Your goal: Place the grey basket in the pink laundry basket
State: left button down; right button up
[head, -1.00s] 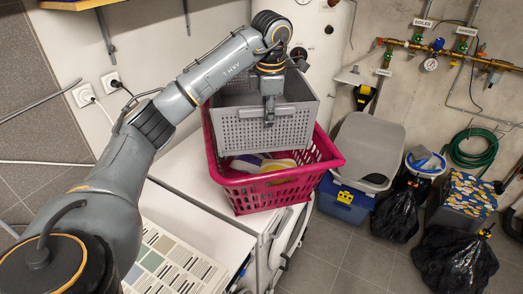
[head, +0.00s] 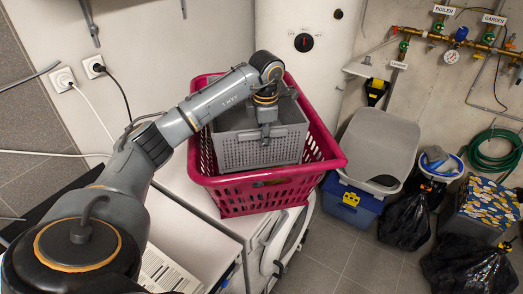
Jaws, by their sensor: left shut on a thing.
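The pink laundry basket (head: 262,199) stands on top of a white front-loading machine, in the middle of the head view. The grey basket (head: 240,153), with perforated walls, is inside the pink basket's opening, its lower part behind the pink front rim. It sits roughly level. My left gripper (head: 265,132) is shut on the grey basket's front wall, coming down from above. Whether the grey basket touches the pink basket's floor or contents is hidden. My right gripper is not in view.
A second white appliance top (head: 195,232) lies to the left of the machine. On the floor at right are a blue bin with a grey lid (head: 376,150), black bags (head: 404,222) and a patterned box (head: 487,205). Pipes (head: 455,43) and a green hose (head: 494,150) are on the wall.

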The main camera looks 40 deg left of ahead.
aim_at(264, 154)
pick_arm(q)
notch_tip(264, 154, down, 5)
jog(key=shift+f+p, duration=0.2)
jog(key=shift+p, duration=0.7)
jog(key=shift+f, duration=0.2)
jog(key=c, duration=1.2)
grip_release()
jog(key=shift+s, duration=0.1)
